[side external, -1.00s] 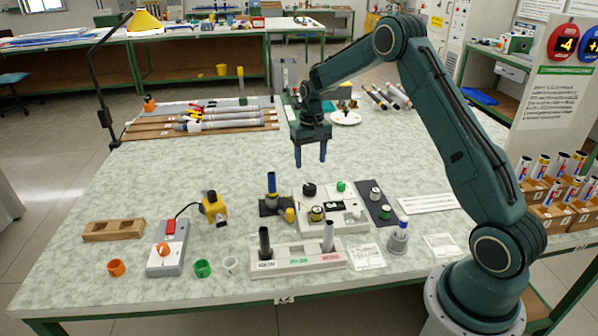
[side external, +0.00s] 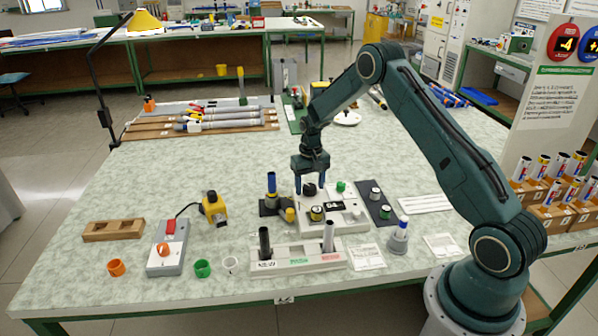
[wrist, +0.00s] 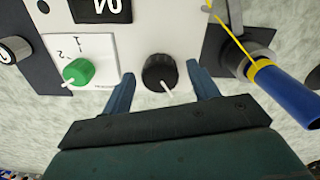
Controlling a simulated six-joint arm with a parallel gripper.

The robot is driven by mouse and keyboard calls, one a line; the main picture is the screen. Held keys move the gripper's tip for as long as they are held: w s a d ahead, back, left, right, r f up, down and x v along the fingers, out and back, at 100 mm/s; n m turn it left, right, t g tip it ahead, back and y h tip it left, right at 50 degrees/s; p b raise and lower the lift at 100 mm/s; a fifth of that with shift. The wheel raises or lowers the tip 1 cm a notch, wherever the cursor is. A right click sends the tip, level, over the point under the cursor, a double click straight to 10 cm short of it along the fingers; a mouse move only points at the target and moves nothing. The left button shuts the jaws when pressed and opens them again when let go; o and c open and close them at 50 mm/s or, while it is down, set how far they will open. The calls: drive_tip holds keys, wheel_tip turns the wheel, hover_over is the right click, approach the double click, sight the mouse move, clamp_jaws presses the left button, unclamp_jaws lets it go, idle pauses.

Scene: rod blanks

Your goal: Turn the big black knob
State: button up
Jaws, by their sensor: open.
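The big black knob (side external: 309,189) sits on the white panel (side external: 349,222) near its back edge. In the wrist view the knob (wrist: 160,73) has a white pointer line running toward the bottom right. My gripper (side external: 310,187) is low over the panel, with its blue fingers on either side of the knob. In the wrist view the open fingers (wrist: 161,88) flank the knob with a gap on each side. I cannot tell whether the fingertips reach down to the knob's height.
A green knob (wrist: 78,71) is beside the black knob on the panel, near a black display (side external: 334,205). A blue tube (side external: 271,182) in a dark holder stands close to the left finger in the side view. A dark plate with small knobs (side external: 375,194) lies to the right.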

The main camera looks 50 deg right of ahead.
drive_tip(key=c, duration=1)
drive_tip(key=shift+n, duration=2)
drive_tip(key=o, duration=1)
drive_tip(key=shift+r, duration=0.2)
